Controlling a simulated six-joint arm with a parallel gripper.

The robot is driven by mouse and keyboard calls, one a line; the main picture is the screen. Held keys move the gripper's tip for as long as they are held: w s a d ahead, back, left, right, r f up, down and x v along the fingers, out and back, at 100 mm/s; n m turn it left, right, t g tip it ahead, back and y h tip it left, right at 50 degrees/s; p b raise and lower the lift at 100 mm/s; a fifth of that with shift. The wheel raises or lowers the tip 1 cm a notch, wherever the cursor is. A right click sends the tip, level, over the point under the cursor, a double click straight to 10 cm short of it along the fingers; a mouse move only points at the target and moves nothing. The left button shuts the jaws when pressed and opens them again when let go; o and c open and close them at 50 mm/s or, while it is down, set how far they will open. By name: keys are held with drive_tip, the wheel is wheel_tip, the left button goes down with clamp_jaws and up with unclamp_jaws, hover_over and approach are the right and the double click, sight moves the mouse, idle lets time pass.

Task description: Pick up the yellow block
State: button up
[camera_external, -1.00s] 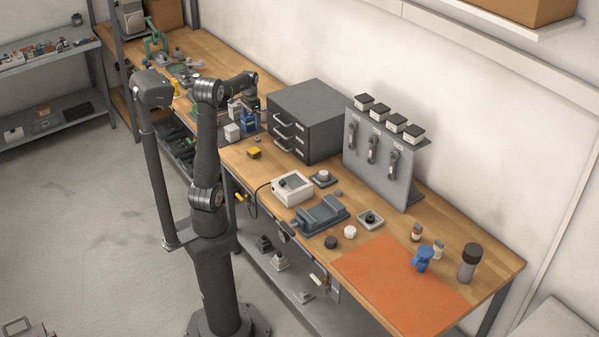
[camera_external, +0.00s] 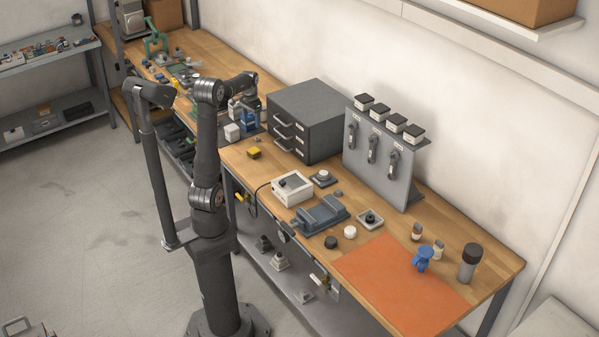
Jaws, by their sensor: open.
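The yellow block (camera_external: 254,153) lies on the wooden bench top, left of the grey drawer cabinet and near the front edge of the bench. It looks unobstructed, and nothing touches it from above. My gripper (camera_external: 258,110) hangs from the raised wrist, above and behind the block in the picture, near the blue and white items. It is open and apart from the block. Its fingers are small and dark here, so their detail is hard to make out.
A grey drawer cabinet (camera_external: 307,118) stands right of the block. A white control box (camera_external: 292,188) and a blue-grey vise-like part (camera_external: 321,214) lie nearer. A white container (camera_external: 232,132) and a blue item (camera_external: 249,122) stand behind. Bare wood surrounds the block.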

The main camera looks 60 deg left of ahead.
sight(254, 150)
wheel_tip(254, 150, down, 18)
drive_tip(key=n, duration=1.7)
drive_tip(key=shift+f+n, duration=0.15)
drive_tip(key=shift+n, duration=0.25)
drive_tip(key=c, duration=1.2)
drive_tip(key=shift+o, duration=0.2)
